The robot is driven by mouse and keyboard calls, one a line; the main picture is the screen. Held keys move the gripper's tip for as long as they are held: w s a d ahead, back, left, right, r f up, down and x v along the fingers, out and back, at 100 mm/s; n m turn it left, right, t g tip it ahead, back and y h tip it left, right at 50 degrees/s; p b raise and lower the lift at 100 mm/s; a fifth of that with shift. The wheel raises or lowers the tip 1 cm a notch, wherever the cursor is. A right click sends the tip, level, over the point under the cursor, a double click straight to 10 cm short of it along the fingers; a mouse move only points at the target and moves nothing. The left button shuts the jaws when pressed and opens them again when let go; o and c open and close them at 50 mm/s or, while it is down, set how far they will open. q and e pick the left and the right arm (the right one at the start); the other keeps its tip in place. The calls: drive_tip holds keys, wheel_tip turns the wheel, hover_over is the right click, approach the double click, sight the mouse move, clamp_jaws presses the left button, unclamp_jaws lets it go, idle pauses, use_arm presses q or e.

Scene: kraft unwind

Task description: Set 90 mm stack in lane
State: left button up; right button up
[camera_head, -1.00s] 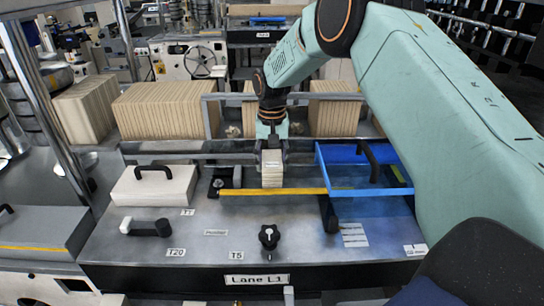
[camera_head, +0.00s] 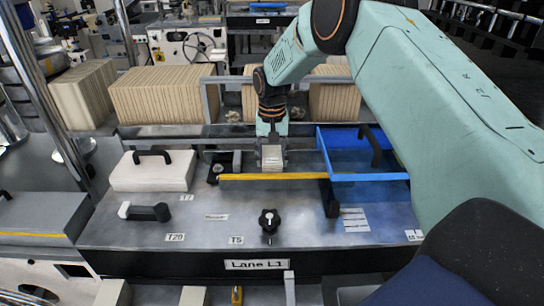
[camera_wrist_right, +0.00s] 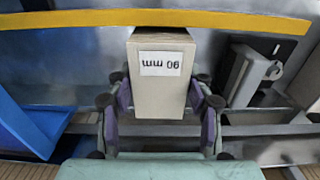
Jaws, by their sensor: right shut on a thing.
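The pale, block-shaped stack (camera_head: 272,160) is in the lane, just behind the yellow bar (camera_head: 300,176) in the head view. The bar hides its lower part, so I cannot tell whether it touches the lane floor. The stack also shows in the right wrist view (camera_wrist_right: 160,105), with an upside-down "90 mm" label facing that camera. My right gripper (camera_head: 271,146) is shut on the stack, with a finger on each side. My left gripper is not in view.
A blue-framed tray or guard (camera_head: 326,150) stands close to the right of the stack. A pale block with a black handle (camera_head: 150,175) sits left on the deck. A black knob (camera_head: 268,220) is in front. Rows of tan boards (camera_head: 165,97) stand behind.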

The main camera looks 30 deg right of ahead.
drive_tip(key=o, duration=1.1)
drive_tip(key=shift+a+r, duration=0.1)
drive_tip(key=shift+o, duration=1)
wheel_tip(320, 180, up, 12)
drive_tip(key=shift+w, duration=0.1)
